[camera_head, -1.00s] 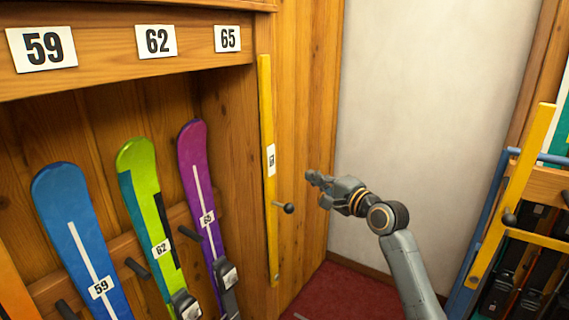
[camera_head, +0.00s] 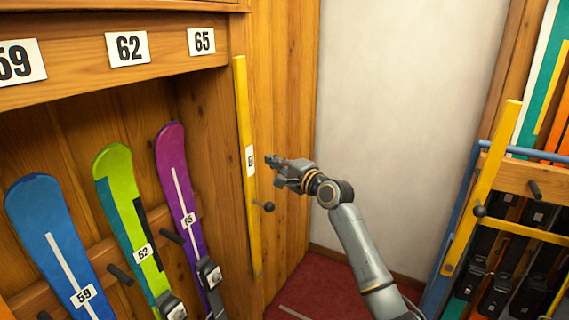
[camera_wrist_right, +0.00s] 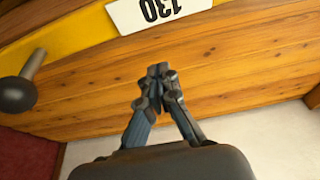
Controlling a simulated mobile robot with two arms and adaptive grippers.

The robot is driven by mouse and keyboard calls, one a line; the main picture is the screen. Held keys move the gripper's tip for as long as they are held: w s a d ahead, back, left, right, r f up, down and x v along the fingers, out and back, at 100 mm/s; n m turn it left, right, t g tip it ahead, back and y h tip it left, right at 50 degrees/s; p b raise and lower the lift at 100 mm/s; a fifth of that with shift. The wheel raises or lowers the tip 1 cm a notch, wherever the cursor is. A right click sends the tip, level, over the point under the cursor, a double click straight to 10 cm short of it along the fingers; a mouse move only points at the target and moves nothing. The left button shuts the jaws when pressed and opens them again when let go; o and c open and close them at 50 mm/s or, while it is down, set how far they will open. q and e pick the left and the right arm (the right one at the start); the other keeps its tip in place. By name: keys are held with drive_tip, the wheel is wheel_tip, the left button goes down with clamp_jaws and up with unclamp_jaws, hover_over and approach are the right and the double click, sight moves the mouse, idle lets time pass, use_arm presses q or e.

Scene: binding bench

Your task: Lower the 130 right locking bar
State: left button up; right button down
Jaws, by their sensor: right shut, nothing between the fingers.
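The yellow locking bar (camera_head: 245,180) stands upright along the right edge of the ski rack in the head view. A small white label (camera_head: 250,160) is on it; in the wrist view the label (camera_wrist_right: 158,10) reads 130 upside down. A dark ball-ended knob (camera_head: 268,206) sticks out from the bar below the label; it also shows in the wrist view (camera_wrist_right: 18,92). My right gripper (camera_head: 270,161) is shut and empty, just right of the label and above the knob. In the wrist view its fingertips (camera_wrist_right: 157,72) are over the wood panel, apart from the knob. My left gripper is out of view.
Blue (camera_head: 50,235), green (camera_head: 130,215) and purple (camera_head: 180,190) skis stand in the rack at left. Another rack with a tilted yellow bar (camera_head: 488,185) is at right. A bare white wall (camera_head: 410,90) and red floor (camera_head: 315,280) lie between.

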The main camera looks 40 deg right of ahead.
drive_tip(key=a+p, duration=0.2)
drive_tip(key=a, duration=0.1)
drive_tip(key=shift+a+p, duration=0.35)
drive_tip(key=shift+a, duration=0.05)
drive_tip(key=shift+w+f, duration=0.1)
